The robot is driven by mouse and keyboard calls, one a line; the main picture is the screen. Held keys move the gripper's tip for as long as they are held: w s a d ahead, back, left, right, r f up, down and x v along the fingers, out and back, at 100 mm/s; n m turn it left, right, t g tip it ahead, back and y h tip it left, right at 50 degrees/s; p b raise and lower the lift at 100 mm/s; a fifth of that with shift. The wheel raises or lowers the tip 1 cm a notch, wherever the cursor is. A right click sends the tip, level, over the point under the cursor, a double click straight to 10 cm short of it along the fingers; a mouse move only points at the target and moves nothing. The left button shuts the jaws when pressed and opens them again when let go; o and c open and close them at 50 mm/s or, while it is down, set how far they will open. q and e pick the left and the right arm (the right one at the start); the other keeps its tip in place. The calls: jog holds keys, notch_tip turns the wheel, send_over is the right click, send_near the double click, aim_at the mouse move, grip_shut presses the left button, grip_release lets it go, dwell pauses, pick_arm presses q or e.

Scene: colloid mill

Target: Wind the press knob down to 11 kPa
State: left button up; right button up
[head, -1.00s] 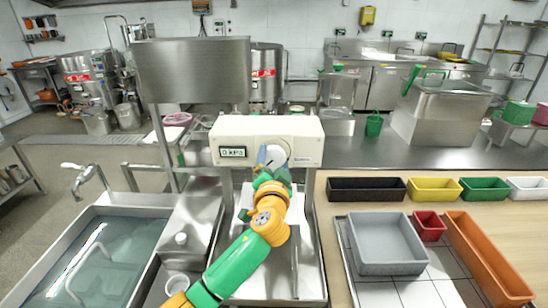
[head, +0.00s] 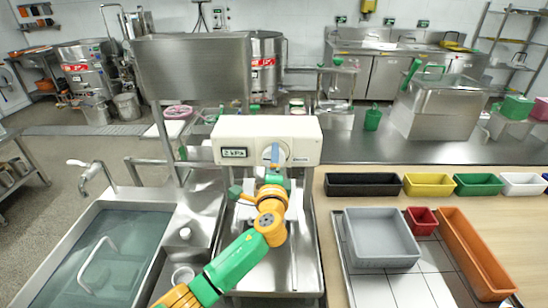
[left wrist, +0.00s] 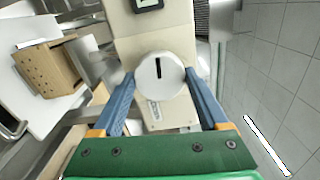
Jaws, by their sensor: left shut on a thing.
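The press (head: 232,134) is a cream box with a small display (head: 233,153) reading 2 kPa. Its round white press knob (left wrist: 173,86) has a dark slot mark and sits on the front face. In the head view the knob is largely covered by my left gripper (head: 274,153), which comes up from below. In the left wrist view the blue fingers of my left gripper (left wrist: 161,80) lie on either side of the knob and are shut on it. The display is cut off at the top of that view. My right gripper is not in view.
A sink with water (head: 128,245) is at the left. A grey tray (head: 347,222), a red bin (head: 421,229) and an orange bin (head: 468,245) are at the right. Black, yellow, green and white bins stand behind them. A steel panel (head: 193,75) rises behind the press.

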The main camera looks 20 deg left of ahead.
pick_arm(q)
jog(key=shift+r+m+p, duration=0.15)
jog(key=shift+m+p, duration=0.3)
jog(key=shift+m, duration=0.65)
jog(key=shift+r+m+p, duration=0.1)
jog(key=shift+m+p, duration=0.35)
jog(key=shift+m, duration=0.65)
jog(key=o, duration=1.2)
jog(key=shift+o, duration=0.3)
jog(key=shift+w+a+f, duration=0.1)
jog(key=shift+f, duration=0.05)
jog(key=v, duration=0.7)
